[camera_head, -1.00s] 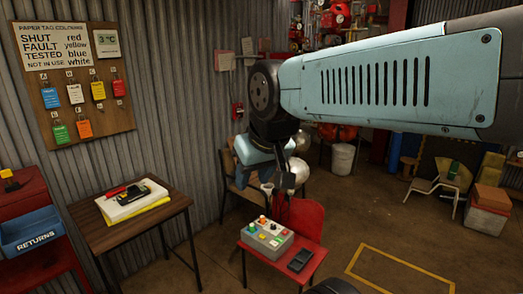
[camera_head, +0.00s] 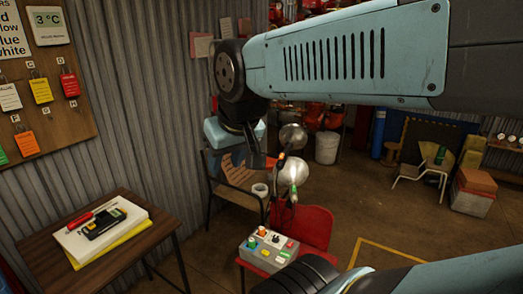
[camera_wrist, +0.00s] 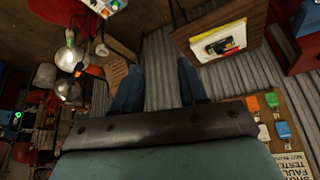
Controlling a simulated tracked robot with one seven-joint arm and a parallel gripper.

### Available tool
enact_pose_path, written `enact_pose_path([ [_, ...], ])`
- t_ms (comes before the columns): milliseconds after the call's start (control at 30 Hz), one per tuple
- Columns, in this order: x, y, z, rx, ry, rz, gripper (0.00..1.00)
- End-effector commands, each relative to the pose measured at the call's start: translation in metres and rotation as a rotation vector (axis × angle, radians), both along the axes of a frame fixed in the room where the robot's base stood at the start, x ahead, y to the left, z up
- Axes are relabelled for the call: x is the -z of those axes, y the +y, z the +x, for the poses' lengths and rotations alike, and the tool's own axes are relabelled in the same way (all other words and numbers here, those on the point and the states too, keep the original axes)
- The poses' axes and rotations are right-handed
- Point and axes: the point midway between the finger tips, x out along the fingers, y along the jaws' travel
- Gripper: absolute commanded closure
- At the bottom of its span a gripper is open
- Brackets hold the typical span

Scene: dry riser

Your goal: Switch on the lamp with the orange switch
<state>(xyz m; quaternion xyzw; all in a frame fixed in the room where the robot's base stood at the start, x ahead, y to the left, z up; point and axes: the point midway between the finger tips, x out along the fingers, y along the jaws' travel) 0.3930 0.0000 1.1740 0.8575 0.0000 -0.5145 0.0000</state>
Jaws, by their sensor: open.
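Two silvery round lamps stand behind the red chair in the head view. The upper lamp (camera_head: 293,137) has a small orange part (camera_head: 281,158) below it, which looks like its switch. The lower lamp (camera_head: 292,173) has a small green part (camera_head: 293,191) below it.
A grey control box (camera_head: 268,250) with coloured buttons, one orange, sits on the red chair (camera_head: 310,228). A small table (camera_head: 148,245) stands left by the corrugated wall.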

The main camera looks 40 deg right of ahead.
Motion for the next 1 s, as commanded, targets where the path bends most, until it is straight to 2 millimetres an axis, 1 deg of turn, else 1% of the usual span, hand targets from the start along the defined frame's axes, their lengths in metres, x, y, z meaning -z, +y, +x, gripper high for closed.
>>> enact_pose_path([
  [300, 0.000, 0.000, 0.000, 0.000, 0.000, 0.000, 0.57],
  [367, 0.000, 0.000, 0.000, 0.001, 0.000, 0.000, 0.52],
  [467, -0.002, -0.002, 0.005, 0.006, 0.003, 0.011, 0.51],
  [533, -0.003, -0.005, 0.013, 0.018, 0.011, 0.029, 0.51],
  [567, -0.004, -0.007, 0.018, 0.025, 0.015, 0.040, 0.51],
  [667, -0.007, -0.021, 0.040, 0.058, 0.030, 0.082, 0.51],
  [767, -0.009, -0.036, 0.067, 0.106, 0.046, 0.131, 0.51],
  [900, -0.007, -0.062, 0.106, 0.180, 0.066, 0.190, 0.51],
  [967, -0.005, -0.074, 0.122, 0.213, 0.073, 0.210, 0.51],
  [1000, -0.003, -0.083, 0.132, 0.238, 0.078, 0.223, 0.51],
])
